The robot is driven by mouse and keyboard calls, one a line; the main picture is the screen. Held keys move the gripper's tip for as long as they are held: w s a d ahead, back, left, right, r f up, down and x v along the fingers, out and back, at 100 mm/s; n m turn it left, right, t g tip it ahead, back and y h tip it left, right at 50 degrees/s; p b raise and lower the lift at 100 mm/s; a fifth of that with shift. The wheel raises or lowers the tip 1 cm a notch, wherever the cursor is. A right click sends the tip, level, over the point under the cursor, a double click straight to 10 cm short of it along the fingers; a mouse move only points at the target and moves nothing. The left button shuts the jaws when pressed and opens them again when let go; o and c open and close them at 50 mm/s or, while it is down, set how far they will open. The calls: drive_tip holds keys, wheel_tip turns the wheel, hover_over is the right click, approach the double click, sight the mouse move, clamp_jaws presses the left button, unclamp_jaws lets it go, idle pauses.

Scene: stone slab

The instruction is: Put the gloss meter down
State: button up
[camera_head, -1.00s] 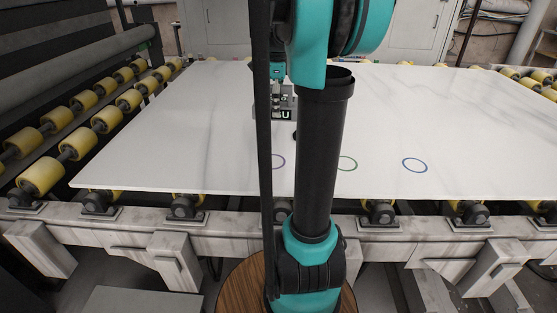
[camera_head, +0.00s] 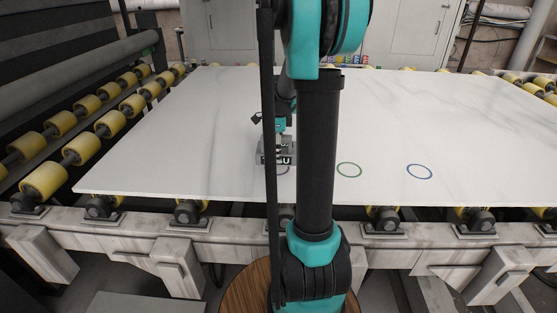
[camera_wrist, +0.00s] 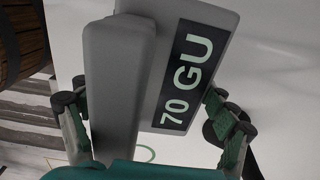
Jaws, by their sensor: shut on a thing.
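The gloss meter (camera_head: 275,158) is a grey block near the slab's front edge, left of my arm's black link. In the wrist view the gloss meter (camera_wrist: 120,70) fills the middle, with a dark label reading "70 GU". My gripper (camera_wrist: 145,105) is shut on it, one green-and-black finger at each side. In the head view my gripper (camera_head: 280,132) is above the meter, partly hidden by my arm. The meter covers part of a purple-blue ring (camera_head: 284,171) on the slab. I cannot tell whether the meter touches the slab.
The white stone slab (camera_head: 170,150) lies on a frame with yellow rollers (camera_head: 82,150). A green ring (camera_head: 349,170) and a blue ring (camera_head: 419,172) are marked to the right. The slab around them is clear. A wooden round (camera_wrist: 22,40) shows in the wrist view.

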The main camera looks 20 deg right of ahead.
drive_tip(key=shift+f, duration=2.1)
drive_tip(key=o, duration=1.7)
drive_tip(key=shift+f, duration=0.1)
drive_tip(key=r, duration=1.2)
drive_tip(key=shift+s+r, duration=0.15)
drive_tip(key=shift+s, duration=0.1)
